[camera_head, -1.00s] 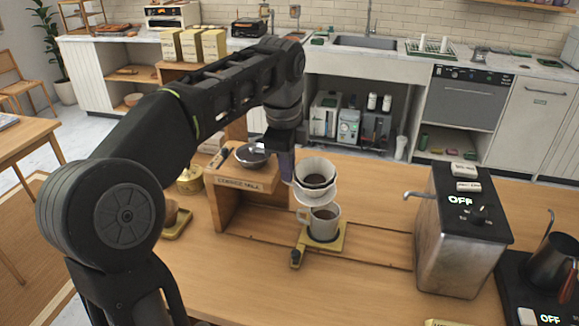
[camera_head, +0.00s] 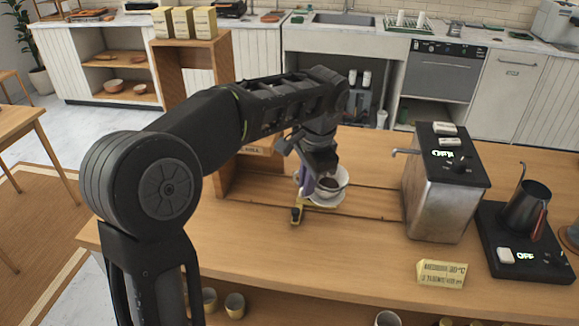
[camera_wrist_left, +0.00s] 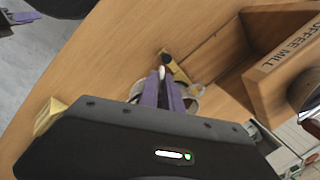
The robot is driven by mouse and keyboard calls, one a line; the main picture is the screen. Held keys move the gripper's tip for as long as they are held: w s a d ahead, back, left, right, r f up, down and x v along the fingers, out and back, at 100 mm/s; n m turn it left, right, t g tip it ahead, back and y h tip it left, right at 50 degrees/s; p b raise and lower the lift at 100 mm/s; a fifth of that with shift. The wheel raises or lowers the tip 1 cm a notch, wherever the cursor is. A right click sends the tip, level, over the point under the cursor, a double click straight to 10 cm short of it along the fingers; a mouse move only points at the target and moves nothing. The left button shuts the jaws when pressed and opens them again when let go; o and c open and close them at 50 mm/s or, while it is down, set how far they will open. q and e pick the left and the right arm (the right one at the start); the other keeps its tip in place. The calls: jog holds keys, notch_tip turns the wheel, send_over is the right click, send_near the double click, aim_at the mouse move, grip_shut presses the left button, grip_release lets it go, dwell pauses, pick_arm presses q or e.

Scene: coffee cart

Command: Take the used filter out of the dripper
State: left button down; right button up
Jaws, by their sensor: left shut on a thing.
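The white dripper (camera_head: 331,201) stands over the yellow stand (camera_head: 297,215) on the wooden counter. The used filter (camera_head: 330,184), a pale cup with dark grounds, shows at the dripper's mouth. My left gripper (camera_head: 308,187) reaches down at the dripper's left side, its purple fingers shut on the filter's edge. In the left wrist view the purple fingers (camera_wrist_left: 162,88) are close together, with pale rims behind them. I cannot tell whether the filter is clear of the dripper. The mug below is mostly hidden. My right gripper (camera_wrist_left: 22,17) seems to show only at the wrist view's top left corner.
The wooden coffee mill box (camera_wrist_left: 262,72) stands close to the dripper, partly behind my arm in the head view. A metal water boiler (camera_head: 440,190) stands to the right, then a kettle (camera_head: 526,210). The front middle of the counter is clear.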

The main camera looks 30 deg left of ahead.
pick_arm(q)
jog(key=d+f+n, duration=0.4)
jog(key=d+f, duration=0.1)
jog(key=d+f+n+g, duration=0.1)
jog(key=d+f+n, duration=0.1)
jog(key=d+f, duration=0.1)
jog(key=shift+w+n, duration=0.25)
jog(key=shift+n, duration=0.15)
